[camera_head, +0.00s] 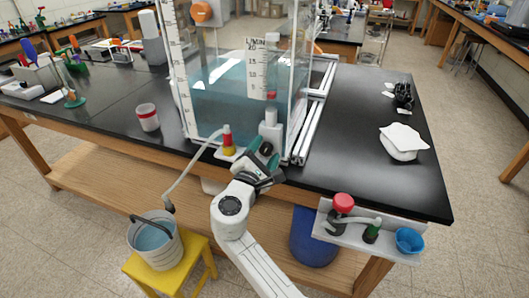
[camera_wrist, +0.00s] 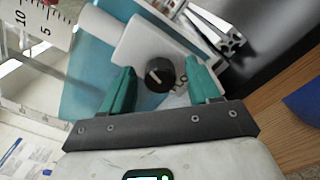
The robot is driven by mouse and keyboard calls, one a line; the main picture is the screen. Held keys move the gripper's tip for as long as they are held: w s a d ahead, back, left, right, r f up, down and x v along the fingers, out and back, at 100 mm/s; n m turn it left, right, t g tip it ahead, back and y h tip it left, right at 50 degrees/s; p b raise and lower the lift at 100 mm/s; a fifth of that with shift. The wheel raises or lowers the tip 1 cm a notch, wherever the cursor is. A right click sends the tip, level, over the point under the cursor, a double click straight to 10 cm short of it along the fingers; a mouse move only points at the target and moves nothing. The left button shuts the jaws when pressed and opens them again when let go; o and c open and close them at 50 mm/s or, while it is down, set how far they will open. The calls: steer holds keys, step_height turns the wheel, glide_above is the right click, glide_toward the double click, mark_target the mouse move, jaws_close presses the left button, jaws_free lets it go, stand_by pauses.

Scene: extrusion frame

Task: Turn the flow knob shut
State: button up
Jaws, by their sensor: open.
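The flow knob (camera_wrist: 158,75) is round and black with a white pointer line, on a white block (camera_wrist: 135,45) in the wrist view.
A clear water tank (camera_head: 225,105) stands behind and left of my gripper. A red and yellow fitting (camera_head: 227,140) with a hose is close on the left. A bucket (camera_head: 155,240) sits on a yellow stool (camera_head: 196,262). A shelf with a red knob (camera_head: 343,202) is at right.

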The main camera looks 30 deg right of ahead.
steer(key=shift+c, duration=0.4)
steer(key=c, duration=1)
steer(key=shift+o, duration=0.2)
steer(key=shift+f+b, duration=0.1)
steer(key=shift+b, duration=0.25)
steer(key=shift+f+m+b, duration=0.15)
steer(key=shift+m+b, duration=0.85)
steer(key=shift+b, duration=0.1)
steer(key=m+b, duration=0.3)
steer(key=b, duration=0.1)
steer(key=shift+f+m, duration=0.15)
steer(key=shift+m, duration=0.15)
steer(key=m+b, duration=0.5)
steer(key=b, duration=0.1)
steer(key=m+b, duration=0.3)
steer(key=shift+m, duration=0.4)
